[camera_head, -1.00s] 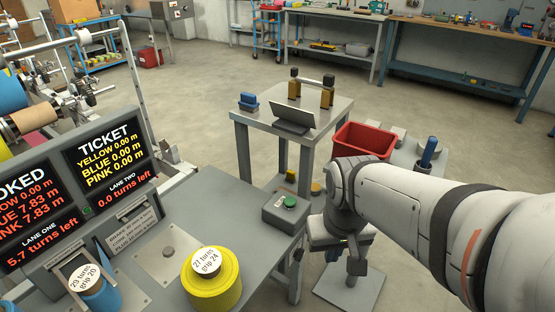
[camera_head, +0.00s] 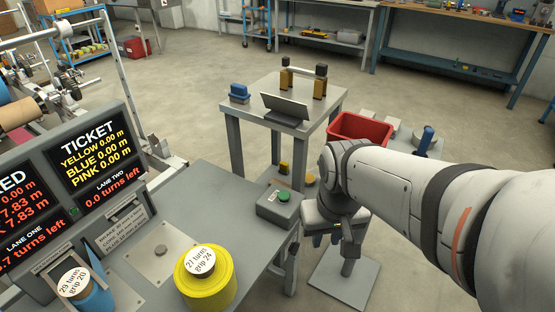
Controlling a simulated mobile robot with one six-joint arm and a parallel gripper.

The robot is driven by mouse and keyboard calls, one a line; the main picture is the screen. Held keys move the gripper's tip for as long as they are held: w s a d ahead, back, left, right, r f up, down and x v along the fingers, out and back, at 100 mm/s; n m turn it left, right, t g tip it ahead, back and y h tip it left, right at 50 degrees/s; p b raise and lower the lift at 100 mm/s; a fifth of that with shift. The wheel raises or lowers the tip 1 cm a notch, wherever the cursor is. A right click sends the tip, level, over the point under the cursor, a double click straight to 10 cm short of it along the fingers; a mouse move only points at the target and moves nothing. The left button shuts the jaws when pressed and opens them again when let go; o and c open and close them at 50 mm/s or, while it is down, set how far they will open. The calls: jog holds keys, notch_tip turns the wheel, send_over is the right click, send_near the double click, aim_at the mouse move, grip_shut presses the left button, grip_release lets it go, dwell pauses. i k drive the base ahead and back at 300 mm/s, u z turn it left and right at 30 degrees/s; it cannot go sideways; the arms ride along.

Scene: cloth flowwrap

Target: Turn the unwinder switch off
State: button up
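A grey box with a green round button (camera_head: 283,196) sits at the right edge of the grey bench (camera_head: 205,187). I cannot tell whether it is the unwinder switch, and no on or off marking can be read on it. The unwinder with its rolls (camera_head: 15,112) is partly in view at the left edge. My arm comes in from the right. My gripper (camera_head: 338,238) hangs from its wrist, just right of the button box and apart from it in the picture. Its fingers are too small and dark to tell open from shut.
On the bench are a yellow roll (camera_head: 211,284), a blue roll (camera_head: 95,300) and a lit display (camera_head: 91,150). Behind are a small grey table (camera_head: 240,112) with a tablet (camera_head: 285,106) and a red bin (camera_head: 361,128). Open floor (camera_head: 200,75) lies beyond.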

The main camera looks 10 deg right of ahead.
aim_at(294, 247)
jog(key=z, duration=0.85)
jog(key=k, duration=1.55)
jog(key=u, duration=0.6)
jog(key=i, duration=1.5)
jog(key=u, duration=0.05)
